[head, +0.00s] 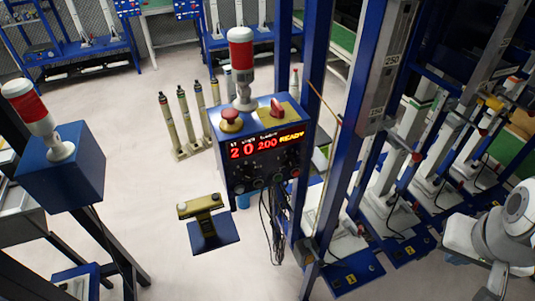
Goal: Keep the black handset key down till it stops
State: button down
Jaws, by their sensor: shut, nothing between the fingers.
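I cannot clearly make out a black handset key in the head view. A blue control box (240,179) stands in the middle, with a lit red and yellow display (267,145) reading "20 200 READY". Dark cables hang from the box's lower right. A red mushroom button (230,115) and a red switch (277,107) sit on yellow bases on its top. White links of my arm (500,235) show at the right edge, clear of the box; my gripper's fingers are not visible.
Blue upright columns (314,60) stand right of the box. An olive T-shaped piece on a blue plate (213,237) is below left. A second blue box (62,175) with a red-white lamp is at left. Several test stands fill the right; pale floor (120,120) is open at left centre.

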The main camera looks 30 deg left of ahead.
aim_at(215, 196)
jog(key=z, duration=0.15)
jog(key=k, duration=1.55)
jog(key=u, duration=1.2)
jog(key=i, duration=0.95)
jog(key=u, duration=0.05)
